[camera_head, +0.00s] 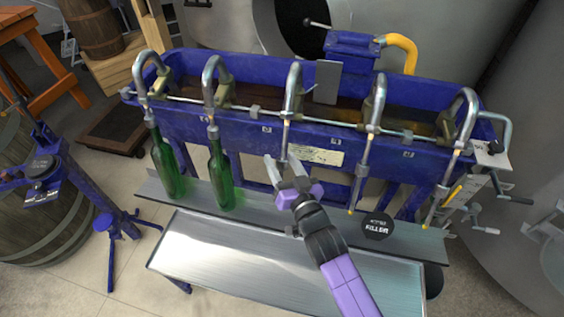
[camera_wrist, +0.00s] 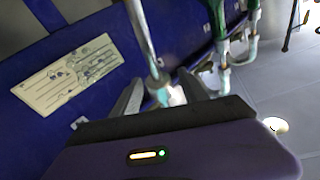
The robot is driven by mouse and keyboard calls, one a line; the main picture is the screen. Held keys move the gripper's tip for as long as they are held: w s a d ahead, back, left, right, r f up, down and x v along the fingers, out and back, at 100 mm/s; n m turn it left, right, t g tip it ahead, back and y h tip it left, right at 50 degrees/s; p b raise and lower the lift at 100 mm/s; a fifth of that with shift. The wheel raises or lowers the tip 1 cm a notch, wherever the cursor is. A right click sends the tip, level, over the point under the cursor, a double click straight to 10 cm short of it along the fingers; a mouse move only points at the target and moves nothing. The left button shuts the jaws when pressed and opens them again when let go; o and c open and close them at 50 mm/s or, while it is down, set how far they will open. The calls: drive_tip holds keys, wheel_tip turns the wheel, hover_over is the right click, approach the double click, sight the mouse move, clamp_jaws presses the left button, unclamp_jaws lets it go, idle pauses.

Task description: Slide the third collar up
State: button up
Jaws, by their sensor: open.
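The filler has a row of curved metal spouts. The third spout (camera_head: 293,90), in the middle of the row, runs down as a straight tube toward my gripper. My gripper (camera_head: 281,163) is open, its fingers near the lower part of this tube. In the wrist view the tube (camera_wrist: 143,35) comes down between the open fingers of my gripper (camera_wrist: 160,92), and its pale lower end (camera_wrist: 163,96) shows there. I cannot clearly make out the collar or tell whether a finger touches the tube. No bottle shows under this spout.
Green bottles stand under the first (camera_head: 169,168) and second (camera_head: 220,175) spouts on a metal shelf (camera_head: 285,218). A round black sign (camera_head: 377,227) is at the right. A steel tray (camera_head: 225,255) lies in front. The fourth spout (camera_head: 377,95) and fifth spout (camera_head: 466,110) have no bottles.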

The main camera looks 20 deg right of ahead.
clamp_jaws()
idle(1.4)
